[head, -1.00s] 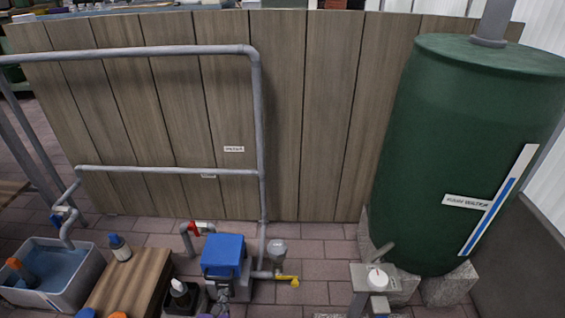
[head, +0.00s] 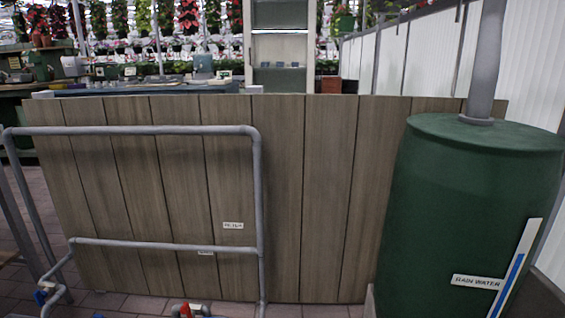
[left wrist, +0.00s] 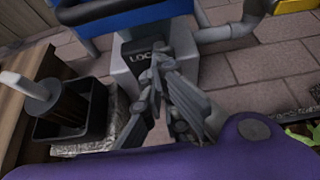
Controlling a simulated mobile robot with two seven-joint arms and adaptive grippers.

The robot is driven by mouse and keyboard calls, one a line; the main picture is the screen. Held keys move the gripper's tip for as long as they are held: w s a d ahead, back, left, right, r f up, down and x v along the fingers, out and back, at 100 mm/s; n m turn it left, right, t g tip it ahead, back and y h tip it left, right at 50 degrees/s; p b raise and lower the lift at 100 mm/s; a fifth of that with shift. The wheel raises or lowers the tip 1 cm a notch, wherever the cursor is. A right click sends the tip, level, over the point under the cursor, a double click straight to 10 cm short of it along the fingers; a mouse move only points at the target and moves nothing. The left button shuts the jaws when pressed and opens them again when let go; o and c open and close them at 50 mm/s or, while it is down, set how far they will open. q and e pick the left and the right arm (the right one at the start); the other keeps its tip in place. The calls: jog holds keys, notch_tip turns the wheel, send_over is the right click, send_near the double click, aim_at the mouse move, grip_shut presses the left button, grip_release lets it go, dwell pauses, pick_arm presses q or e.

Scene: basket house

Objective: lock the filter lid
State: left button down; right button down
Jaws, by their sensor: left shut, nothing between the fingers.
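The filter shows only in the left wrist view, as a grey housing (left wrist: 185,62) standing on the paving, with a blue part (left wrist: 125,12), seemingly its lid, at the top edge. A dark plate (left wrist: 138,52) with partly covered lettering starting "LOC" is on its front. My left gripper (left wrist: 157,66) is shut and empty, its fingertips in front of this plate. I cannot tell whether they touch it. The fingers hide part of the plate and housing, and most of the lid is cut off. My right gripper is in neither view.
In the left wrist view, a black tub (left wrist: 72,130) holding a dark, white-handled thing stands left of the housing. A grey pipe (left wrist: 228,30) runs at its right. The head view shows a plank wall (head: 330,200), grey pipes (head: 160,130) and a green rain barrel (head: 470,210).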

pick_arm(q)
jog(key=shift+a+f, duration=0.1)
jog(key=shift+f, duration=0.05)
dwell(0.3)
jog(key=shift+a, duration=1.15)
jog(key=shift+d, duration=0.1)
